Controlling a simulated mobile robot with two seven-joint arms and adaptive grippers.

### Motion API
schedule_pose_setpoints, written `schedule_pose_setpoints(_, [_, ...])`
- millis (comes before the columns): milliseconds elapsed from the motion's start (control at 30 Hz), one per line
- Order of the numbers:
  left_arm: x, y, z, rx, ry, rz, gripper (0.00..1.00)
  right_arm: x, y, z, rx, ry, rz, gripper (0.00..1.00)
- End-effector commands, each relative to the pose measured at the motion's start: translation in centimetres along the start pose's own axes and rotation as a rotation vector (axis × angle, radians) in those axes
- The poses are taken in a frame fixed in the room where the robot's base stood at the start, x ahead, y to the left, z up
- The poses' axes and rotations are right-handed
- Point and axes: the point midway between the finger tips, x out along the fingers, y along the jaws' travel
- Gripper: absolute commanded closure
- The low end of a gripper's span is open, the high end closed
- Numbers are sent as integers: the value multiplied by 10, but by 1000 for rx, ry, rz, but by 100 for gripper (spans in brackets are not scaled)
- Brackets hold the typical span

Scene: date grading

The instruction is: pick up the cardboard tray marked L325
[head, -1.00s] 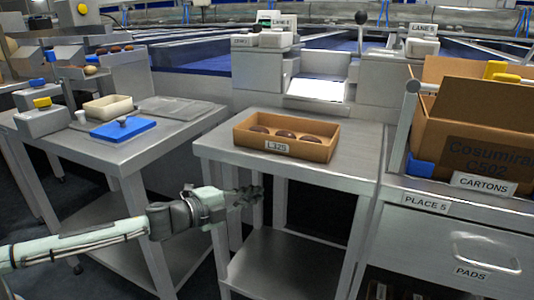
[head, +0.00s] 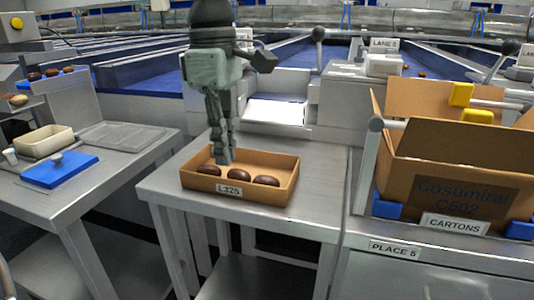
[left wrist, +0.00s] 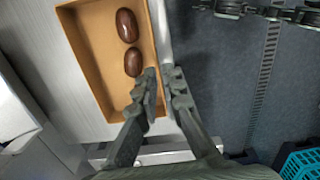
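The brown cardboard tray marked L325 (head: 268,194) sits on a metal table (head: 325,182), with three dark dates inside. My left gripper (head: 225,160) points down at the tray's back-left part. In the left wrist view, the tray (left wrist: 98,62) shows with two dates in sight. The left gripper's fingers (left wrist: 163,72) stand a little apart there, at the tray's long wall, one on the inner side and one on the outer side. I cannot tell whether they touch the wall. My right gripper is not in view.
A large cardboard carton (head: 440,165) stands at the right above the CARTONS label (head: 454,224). On the left table are a cream bin (head: 45,140) and a blue lid (head: 60,170). Bare tabletop shows right of the tray. A bright panel (head: 275,111) lies behind it.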

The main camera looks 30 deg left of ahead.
Motion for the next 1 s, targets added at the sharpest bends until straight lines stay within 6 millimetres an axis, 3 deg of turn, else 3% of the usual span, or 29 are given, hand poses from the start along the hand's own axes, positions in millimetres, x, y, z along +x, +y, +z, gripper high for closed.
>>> schedule_pose_setpoints(167, [0,-1,-2,43,45,11,92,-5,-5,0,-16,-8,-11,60])
schedule_pose_setpoints(700, [68,2,-4,39,40,10,92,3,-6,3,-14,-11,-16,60])
schedule_pose_setpoints(967, [71,2,-4,38,38,13,92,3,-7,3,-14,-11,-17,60])
schedule_pose_setpoints(1000, [71,2,-4,38,38,13,96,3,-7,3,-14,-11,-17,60])
